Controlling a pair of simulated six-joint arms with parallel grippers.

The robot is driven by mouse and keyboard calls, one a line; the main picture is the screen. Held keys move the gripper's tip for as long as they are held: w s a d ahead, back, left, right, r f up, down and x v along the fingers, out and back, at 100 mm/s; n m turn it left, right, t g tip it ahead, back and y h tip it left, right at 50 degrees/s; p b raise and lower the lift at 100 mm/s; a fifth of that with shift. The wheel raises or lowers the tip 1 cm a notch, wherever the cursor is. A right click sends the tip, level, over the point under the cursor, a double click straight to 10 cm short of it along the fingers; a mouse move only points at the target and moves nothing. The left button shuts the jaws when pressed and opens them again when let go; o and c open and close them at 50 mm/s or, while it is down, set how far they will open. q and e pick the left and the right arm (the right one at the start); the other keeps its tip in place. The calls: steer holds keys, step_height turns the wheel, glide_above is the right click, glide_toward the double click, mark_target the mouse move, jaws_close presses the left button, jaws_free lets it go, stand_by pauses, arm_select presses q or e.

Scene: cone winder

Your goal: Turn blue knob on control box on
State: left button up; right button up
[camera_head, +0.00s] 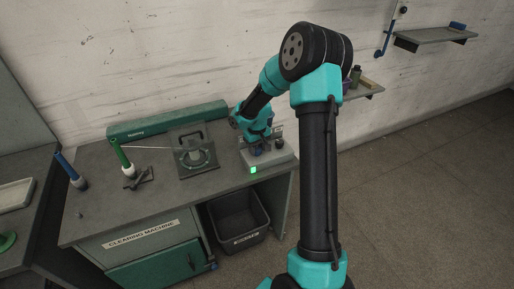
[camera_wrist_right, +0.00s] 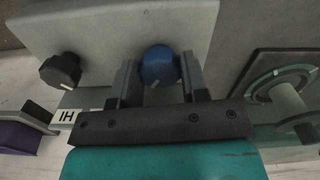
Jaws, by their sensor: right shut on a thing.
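The control box (camera_head: 281,157) is a pale grey block at the right end of the workbench, with a lit green square (camera_head: 253,170) on its front. In the right wrist view, the blue knob (camera_wrist_right: 159,66) with a light pointer mark is on the face of the control box (camera_wrist_right: 112,24). My right gripper (camera_wrist_right: 158,80) has one finger on each side of the blue knob and is shut on it. In the head view, my right gripper (camera_head: 257,147) is at the box and mostly covers the knob. My left gripper is not in view.
A black knob (camera_wrist_right: 60,71) sits left of the blue one in the wrist view. A winder plate with a ring (camera_head: 194,152) stands left of the box. A green cone (camera_head: 121,156) and blue cone (camera_head: 68,168) are farther left. A dark bin (camera_head: 238,219) is below.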

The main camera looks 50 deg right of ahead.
mark_target(257, 148)
steer(key=shift+m, duration=0.3)
steer(key=o, duration=0.9)
steer(key=shift+o, duration=0.2)
steer(key=shift+r, duration=0.1)
step_height(257, 148, up, 17)
steer(key=shift+r, duration=0.15)
stand_by(0.5)
